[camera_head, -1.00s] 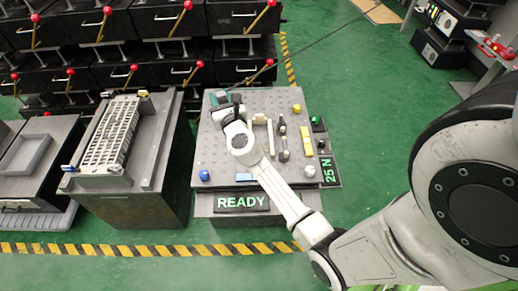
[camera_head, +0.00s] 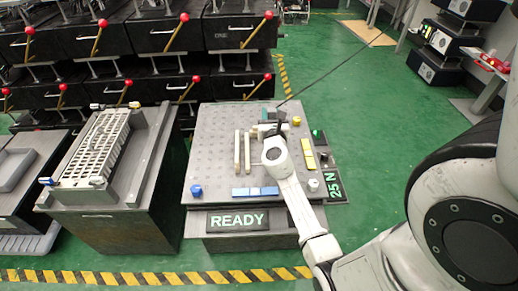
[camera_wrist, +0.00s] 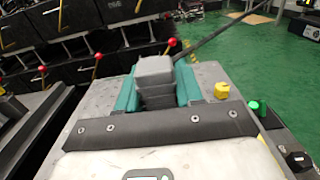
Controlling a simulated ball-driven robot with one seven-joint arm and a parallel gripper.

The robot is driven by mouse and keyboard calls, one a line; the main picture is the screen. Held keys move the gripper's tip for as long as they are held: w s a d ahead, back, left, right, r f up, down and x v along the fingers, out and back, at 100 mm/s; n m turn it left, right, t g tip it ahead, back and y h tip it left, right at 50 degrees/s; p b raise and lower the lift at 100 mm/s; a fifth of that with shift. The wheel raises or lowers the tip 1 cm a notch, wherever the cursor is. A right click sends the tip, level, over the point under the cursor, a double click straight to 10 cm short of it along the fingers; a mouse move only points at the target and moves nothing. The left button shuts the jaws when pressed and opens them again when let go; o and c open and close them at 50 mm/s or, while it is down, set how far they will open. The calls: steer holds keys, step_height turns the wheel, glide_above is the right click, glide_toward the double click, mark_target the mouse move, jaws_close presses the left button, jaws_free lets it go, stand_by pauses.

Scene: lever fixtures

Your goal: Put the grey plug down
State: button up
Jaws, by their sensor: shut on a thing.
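The grey plug (camera_wrist: 154,78) is a stepped block, upright in the wrist view between the teal fingers of my gripper (camera_wrist: 157,93). A dark cable (camera_wrist: 222,31) runs from near its top to the upper right. In the head view my gripper (camera_head: 271,117) is over the far right part of the perforated grey board (camera_head: 215,150), shut on the plug. The plug is small and mostly hidden by my arm there. I cannot tell whether its underside touches the board.
Two pale bars (camera_head: 242,150) stand left of my arm. A yellow knob (camera_head: 296,121), yellow blocks (camera_head: 308,153) and a green button (camera_head: 317,134) are at right. The board's left half is clear.

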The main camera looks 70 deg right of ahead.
steer(key=a+f+b, duration=0.1)
steer(key=a+f, duration=0.1)
steer(key=f, duration=0.1)
steer(key=w+a+f+b, duration=0.1)
steer(key=a+f, duration=0.1)
steer(key=f, duration=0.1)
steer(key=a+f+b, duration=0.2)
steer(key=f, duration=0.1)
steer(key=shift+w+a+f, duration=0.1)
steer(key=shift+w+a, duration=0.25)
steer(key=shift+a, duration=0.05)
steer(key=shift+f, duration=0.35)
steer(key=shift+f+b, duration=0.35)
steer(key=shift+b, duration=0.25)
steer(key=shift+f+b, duration=0.3)
steer(key=shift+b, duration=0.05)
steer(key=o, duration=1)
steer(key=shift+r, duration=0.15)
